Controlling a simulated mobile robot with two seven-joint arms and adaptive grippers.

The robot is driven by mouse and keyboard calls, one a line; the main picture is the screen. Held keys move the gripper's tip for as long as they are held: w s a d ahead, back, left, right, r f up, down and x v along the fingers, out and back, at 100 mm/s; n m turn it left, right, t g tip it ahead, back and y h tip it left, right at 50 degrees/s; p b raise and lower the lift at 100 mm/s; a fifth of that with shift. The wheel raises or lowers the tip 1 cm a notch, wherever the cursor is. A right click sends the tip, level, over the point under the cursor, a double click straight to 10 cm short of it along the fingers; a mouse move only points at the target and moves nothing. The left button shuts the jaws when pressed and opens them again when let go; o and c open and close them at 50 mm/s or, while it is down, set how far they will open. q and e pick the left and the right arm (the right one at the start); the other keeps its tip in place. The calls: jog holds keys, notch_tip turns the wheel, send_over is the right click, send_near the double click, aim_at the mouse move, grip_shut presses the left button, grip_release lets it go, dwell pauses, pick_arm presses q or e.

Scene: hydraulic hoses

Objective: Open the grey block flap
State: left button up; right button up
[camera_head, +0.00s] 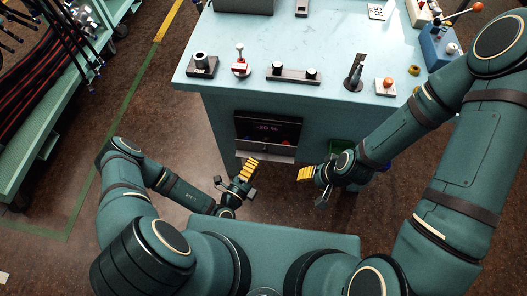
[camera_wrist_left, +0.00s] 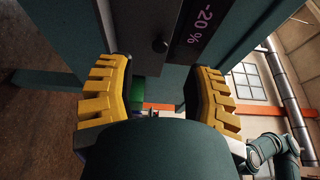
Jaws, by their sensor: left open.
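A dark panel reading "-20 %" (camera_head: 267,128) is set in the front of the pale blue bench. Below it is a light grey ledge-like strip (camera_head: 266,151), which may be the grey block flap; I cannot tell how far it stands open.
Several fittings stand on the bench top (camera_head: 300,45), including a grey socket block (camera_head: 202,65) and a black stand (camera_head: 355,75). A green bin (camera_head: 341,150) is under the bench, partly behind my right arm. A hose rack (camera_head: 50,95) stands at left. Floor between is clear.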

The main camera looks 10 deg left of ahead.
aim_at(264, 151)
pick_arm(q)
jog(key=shift+x, duration=3.15)
grip_shut()
